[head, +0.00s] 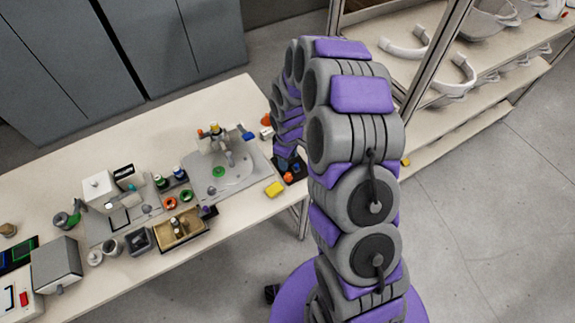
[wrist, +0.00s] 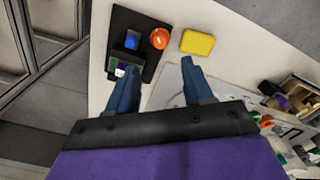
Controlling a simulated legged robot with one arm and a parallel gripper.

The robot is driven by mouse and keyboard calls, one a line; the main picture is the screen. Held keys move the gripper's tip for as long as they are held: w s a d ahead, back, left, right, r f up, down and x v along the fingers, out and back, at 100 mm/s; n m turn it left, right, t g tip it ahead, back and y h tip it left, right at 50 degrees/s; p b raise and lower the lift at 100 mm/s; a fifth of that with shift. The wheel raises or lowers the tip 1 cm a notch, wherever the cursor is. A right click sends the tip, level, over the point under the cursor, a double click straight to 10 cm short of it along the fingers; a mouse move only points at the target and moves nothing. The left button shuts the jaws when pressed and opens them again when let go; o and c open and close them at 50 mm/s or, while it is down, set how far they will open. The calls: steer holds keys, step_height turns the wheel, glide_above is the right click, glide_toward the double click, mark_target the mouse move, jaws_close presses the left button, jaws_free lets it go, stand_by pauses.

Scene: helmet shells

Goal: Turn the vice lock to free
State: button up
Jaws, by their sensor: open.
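My gripper (wrist: 158,68) is open and empty, its two blue fingers spread. In the wrist view it points towards the table edge, by a black panel (wrist: 147,28). The panel bears a blue block (wrist: 131,40), a round orange knob (wrist: 159,38) and a small green, white and purple piece (wrist: 117,66) beside the left finger. I cannot tell for sure which part is the vice lock. In the head view the panel lies at the table's right end, under the end of my arm, which partly hides it. The orange knob shows there too (head: 288,177).
A yellow block (head: 274,189) lies next to the panel; it also shows in the wrist view (wrist: 197,42). A grey fixture plate (head: 232,180) with upright parts stands to its left. A brown tray (head: 180,228) and several small items crowd the table (head: 150,265). Shelves of helmet shells stand right.

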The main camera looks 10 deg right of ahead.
step_height(320, 180, up, 8)
steer(key=shift+r+p, duration=0.15)
steer(key=shift+p, duration=0.15)
stand_by(0.5)
steer(key=s+d+r+m+b, duration=0.15)
steer(key=s+r+m, duration=0.25)
steer(key=s+r, duration=0.95)
steer(key=s+r+m+g+b, duration=0.1)
steer(key=s+m, duration=0.4)
steer(key=s, duration=1.5)
steer(key=shift+s+d+r+m+g+b, duration=0.4)
steer(key=shift+r+b, duration=0.3)
steer(key=shift+b, duration=0.1)
